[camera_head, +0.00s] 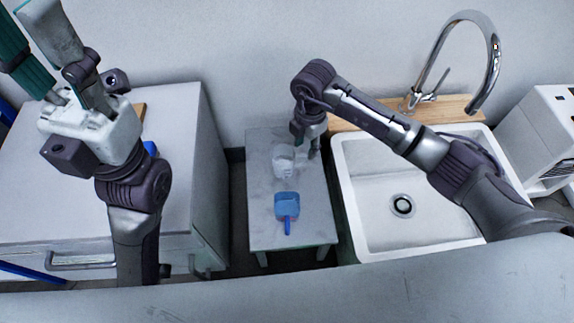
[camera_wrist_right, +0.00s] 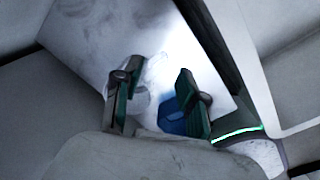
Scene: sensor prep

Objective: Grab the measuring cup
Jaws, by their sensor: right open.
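A clear measuring cup (camera_head: 284,160) stands on the small grey table, towards its back. My right gripper (camera_head: 306,146) is just to the right of the cup and reaches down near it. In the right wrist view the gripper (camera_wrist_right: 157,98) is open, and the clear cup (camera_wrist_right: 143,102) shows beyond and partly behind the left finger. I cannot tell whether a finger touches it. My left gripper (camera_head: 28,42) is raised at the upper left, with its fingers apart and nothing seen between them.
A blue scoop-like item (camera_head: 286,207) with a handle lies in front of the cup; its blue shows in the right wrist view (camera_wrist_right: 172,120). The small table (camera_head: 262,232) stands between a white cabinet (camera_head: 205,200) and a sink (camera_head: 385,235) with a tall faucet (camera_head: 492,62).

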